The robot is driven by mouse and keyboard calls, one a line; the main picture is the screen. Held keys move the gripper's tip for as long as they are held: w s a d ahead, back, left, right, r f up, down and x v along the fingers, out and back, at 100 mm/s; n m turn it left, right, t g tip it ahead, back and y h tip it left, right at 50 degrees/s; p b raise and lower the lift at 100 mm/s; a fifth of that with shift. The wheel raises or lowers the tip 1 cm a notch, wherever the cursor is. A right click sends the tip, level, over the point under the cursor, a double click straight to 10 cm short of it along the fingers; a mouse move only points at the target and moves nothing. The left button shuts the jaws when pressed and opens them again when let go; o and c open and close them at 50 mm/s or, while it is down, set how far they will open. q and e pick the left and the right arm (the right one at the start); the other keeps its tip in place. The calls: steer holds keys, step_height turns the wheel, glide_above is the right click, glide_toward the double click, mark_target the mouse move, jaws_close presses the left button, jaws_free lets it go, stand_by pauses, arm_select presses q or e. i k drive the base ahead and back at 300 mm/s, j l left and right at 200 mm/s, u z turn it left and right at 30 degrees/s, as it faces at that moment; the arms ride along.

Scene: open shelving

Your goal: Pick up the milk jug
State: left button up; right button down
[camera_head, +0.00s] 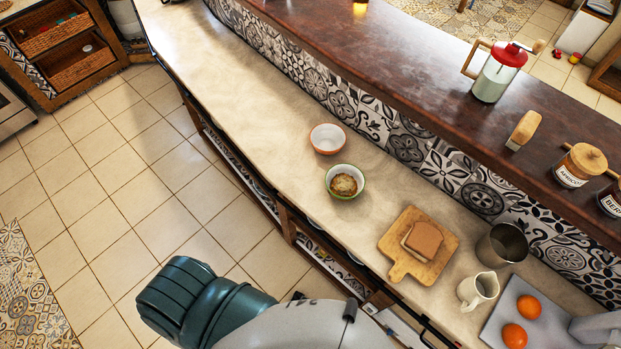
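A small white jug (478,290) with a spout and handle stands upright on the lower counter (300,212), at the lower right. It is the likely milk jug. It stands in front of a metal cup (502,244) and left of a grey board (500,309) with two oranges on it. Nothing is touching the jug that I can see. A teal and grey part of my own arm crosses the bottom of the view, left of the jug and apart from it. I see no fingertips of either gripper.
A wooden board (397,270) with bread lies left of the jug. Two bowls (327,139) (345,182) stand farther left. A raised brown ledge (420,85) behind holds a red-lidded press (496,73) and jars (580,166). The counter's far left stretch is clear.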

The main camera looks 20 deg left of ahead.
mark_target(467, 292)
steer(key=u, duration=0.45)
steer(key=z, duration=1.9)
